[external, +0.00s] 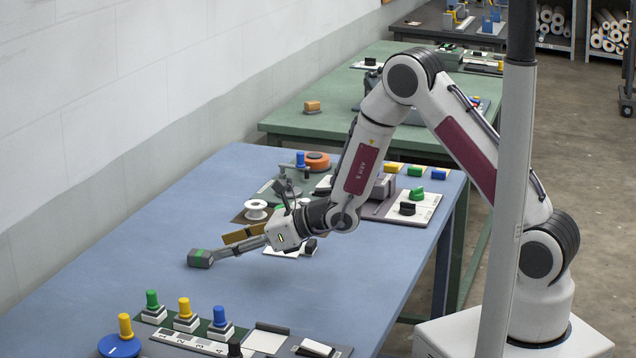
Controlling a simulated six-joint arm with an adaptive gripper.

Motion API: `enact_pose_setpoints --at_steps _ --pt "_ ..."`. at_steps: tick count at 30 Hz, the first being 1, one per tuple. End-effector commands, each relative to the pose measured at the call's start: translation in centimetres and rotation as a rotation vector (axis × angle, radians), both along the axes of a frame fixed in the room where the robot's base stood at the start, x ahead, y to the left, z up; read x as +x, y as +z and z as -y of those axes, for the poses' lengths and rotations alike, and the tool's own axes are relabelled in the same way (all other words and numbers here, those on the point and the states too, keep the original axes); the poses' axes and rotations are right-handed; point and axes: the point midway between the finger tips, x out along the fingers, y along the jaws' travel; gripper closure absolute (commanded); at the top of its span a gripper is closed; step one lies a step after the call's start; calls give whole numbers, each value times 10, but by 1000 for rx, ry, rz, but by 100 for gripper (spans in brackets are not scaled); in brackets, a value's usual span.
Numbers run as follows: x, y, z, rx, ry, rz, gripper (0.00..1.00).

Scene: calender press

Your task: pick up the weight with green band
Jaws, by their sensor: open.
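The weight with green band (201,258) is a small dark grey block with a green mark on top. It rests on the blue table, toward its left side in the external view. My gripper (238,246) reaches low over the table from the right, pointing left toward the weight. It is open. A slim grey finger-like part ends at the weight's right side; I cannot tell whether it touches. The other finger is hard to make out, and nothing is seen held.
The blue table (110,295) is clear left of the weight. A tan bar (243,234) and white spool (256,210) are close behind my gripper. A panel with coloured knobs (185,312) lies in front. Switches and an orange disc (317,160) stand behind. A grey post (508,180) crosses the view.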

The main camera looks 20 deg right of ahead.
Motion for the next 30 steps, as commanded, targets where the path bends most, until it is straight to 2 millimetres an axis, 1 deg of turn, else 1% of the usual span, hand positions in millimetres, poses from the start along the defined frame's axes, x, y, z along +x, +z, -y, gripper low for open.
enact_pose_setpoints --at_steps 5,18,30 --pt "1 -1 -1 0 1 0 54" --pt "14 -10 -19 -1 3 1 54" --pt "15 -11 -20 -1 3 1 54"
